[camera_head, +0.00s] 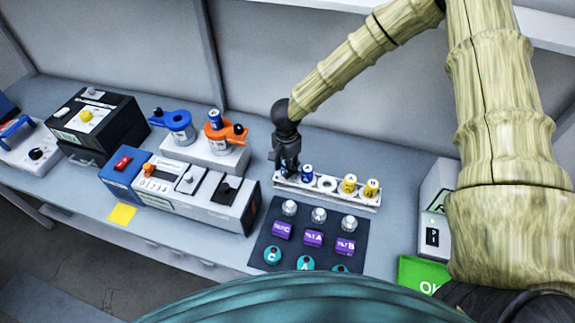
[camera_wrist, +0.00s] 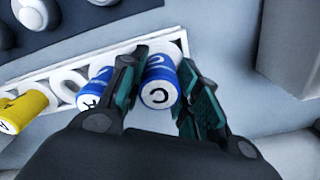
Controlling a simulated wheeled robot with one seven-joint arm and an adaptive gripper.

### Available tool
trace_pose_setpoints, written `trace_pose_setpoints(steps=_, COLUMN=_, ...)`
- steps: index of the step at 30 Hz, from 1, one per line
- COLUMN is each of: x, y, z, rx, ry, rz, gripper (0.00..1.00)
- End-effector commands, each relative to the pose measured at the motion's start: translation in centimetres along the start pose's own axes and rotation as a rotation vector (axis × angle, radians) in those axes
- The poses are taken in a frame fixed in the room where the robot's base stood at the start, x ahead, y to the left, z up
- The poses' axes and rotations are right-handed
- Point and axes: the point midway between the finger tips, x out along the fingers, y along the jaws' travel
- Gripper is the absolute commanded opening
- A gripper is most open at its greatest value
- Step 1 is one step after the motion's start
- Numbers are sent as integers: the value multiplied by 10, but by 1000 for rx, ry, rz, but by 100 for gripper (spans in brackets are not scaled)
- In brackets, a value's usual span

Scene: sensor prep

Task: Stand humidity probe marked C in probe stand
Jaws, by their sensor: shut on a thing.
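A blue-and-white cylinder with a C on its end face, the humidity probe (camera_wrist: 157,94), is between the fingers of my gripper (camera_wrist: 159,72) in the wrist view. My gripper is shut on it. In the head view my gripper (camera_head: 287,168) is at the left end of a white rack (camera_head: 340,200) with a row of round holes and hides most of that end. The probe is at the rack's end position; I cannot tell whether its lower end is seated. Which fixture is the probe stand is not labelled.
Another blue probe (camera_head: 307,172) stands beside my gripper, then an empty ring (camera_head: 327,184) and two yellow probes (camera_head: 349,183). A dark mat (camera_head: 268,236) with purple blocks and knobs lies in front. Blue (camera_head: 176,125) and orange (camera_head: 222,134) devices stand left.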

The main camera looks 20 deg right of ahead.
Motion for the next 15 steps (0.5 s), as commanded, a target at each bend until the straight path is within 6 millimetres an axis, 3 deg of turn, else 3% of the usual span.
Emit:
trace_pose_setpoints(steps=8, x=4, y=0, z=0, rx=1, ry=-1, rz=0, gripper=7)
trace_pose_setpoints(steps=9, x=4, y=0, z=0, rx=1, ry=-1, rz=0, gripper=34)
trace_pose_setpoints(steps=13, x=4, y=0, z=0, rx=0, ry=0, rz=0, gripper=57)
trace_pose_setpoints(steps=15, x=4, y=0, z=0, rx=0, ry=0, rz=0, gripper=57)
